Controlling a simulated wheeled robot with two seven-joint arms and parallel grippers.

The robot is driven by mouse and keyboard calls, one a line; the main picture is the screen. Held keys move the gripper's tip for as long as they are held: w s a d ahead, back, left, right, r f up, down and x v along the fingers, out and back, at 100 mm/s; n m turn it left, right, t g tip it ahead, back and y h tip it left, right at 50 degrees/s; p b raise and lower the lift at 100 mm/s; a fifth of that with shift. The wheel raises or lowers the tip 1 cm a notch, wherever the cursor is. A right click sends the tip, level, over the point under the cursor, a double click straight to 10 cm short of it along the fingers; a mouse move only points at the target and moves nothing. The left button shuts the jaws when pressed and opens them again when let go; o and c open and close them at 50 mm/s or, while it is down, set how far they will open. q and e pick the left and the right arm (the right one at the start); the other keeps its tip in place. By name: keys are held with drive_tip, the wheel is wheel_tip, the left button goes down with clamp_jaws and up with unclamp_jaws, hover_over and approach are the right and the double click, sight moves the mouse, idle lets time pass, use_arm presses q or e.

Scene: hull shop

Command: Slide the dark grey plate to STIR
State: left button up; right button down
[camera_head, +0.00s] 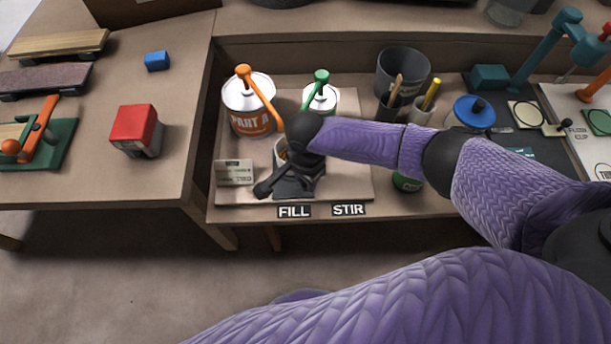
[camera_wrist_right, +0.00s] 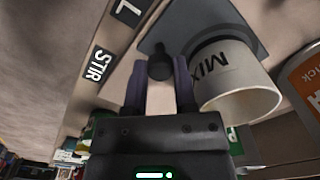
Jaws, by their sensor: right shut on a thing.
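The dark grey plate (camera_head: 291,194) lies on the board just behind the FILL label (camera_head: 294,211), left of the STIR label (camera_head: 348,209). In the right wrist view the plate (camera_wrist_right: 244,28) carries a white cup marked MIX (camera_wrist_right: 232,85). A dark round knob (camera_wrist_right: 160,66) stands at the plate's edge, between the fingers of my right gripper (camera_wrist_right: 160,82), which is shut on it. In the head view my right gripper (camera_head: 282,181) is over the plate and hides much of the plate and cup. My left gripper is not in view.
A PART A can (camera_head: 250,117) with an orange pump and a can with a green pump (camera_head: 320,97) stand behind the plate. A small sign (camera_head: 235,172) stands to the left. A green can (camera_head: 407,181) stands to the right. The board behind STIR looks clear.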

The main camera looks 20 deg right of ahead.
drive_tip(key=r+p, duration=0.1)
drive_tip(key=p, duration=0.1)
drive_tip(key=d+p, duration=0.1)
drive_tip(key=shift+w+d+r+p, duration=0.1)
drive_tip(key=shift+d+r+p, duration=0.05)
drive_tip(key=shift+r+p, duration=0.2)
drive_tip(key=d+p, duration=0.1)
drive_tip(key=s+d+p, duration=0.1)
drive_tip(key=p, duration=0.1)
drive_tip(key=shift+d, duration=0.1)
drive_tip(key=d, duration=0.2)
drive_tip(key=s+d+f+p, duration=0.1)
drive_tip(key=d, duration=0.2)
drive_tip(key=s+d, duration=0.1)
drive_tip(key=d, duration=0.1)
drive_tip(key=shift+s+d+f, duration=0.2)
drive_tip(key=shift+d+f, duration=0.05)
drive_tip(key=shift+s+d+f+p, duration=0.15)
drive_tip(key=shift+d+p, duration=0.15)
drive_tip(key=shift+d, duration=0.15)
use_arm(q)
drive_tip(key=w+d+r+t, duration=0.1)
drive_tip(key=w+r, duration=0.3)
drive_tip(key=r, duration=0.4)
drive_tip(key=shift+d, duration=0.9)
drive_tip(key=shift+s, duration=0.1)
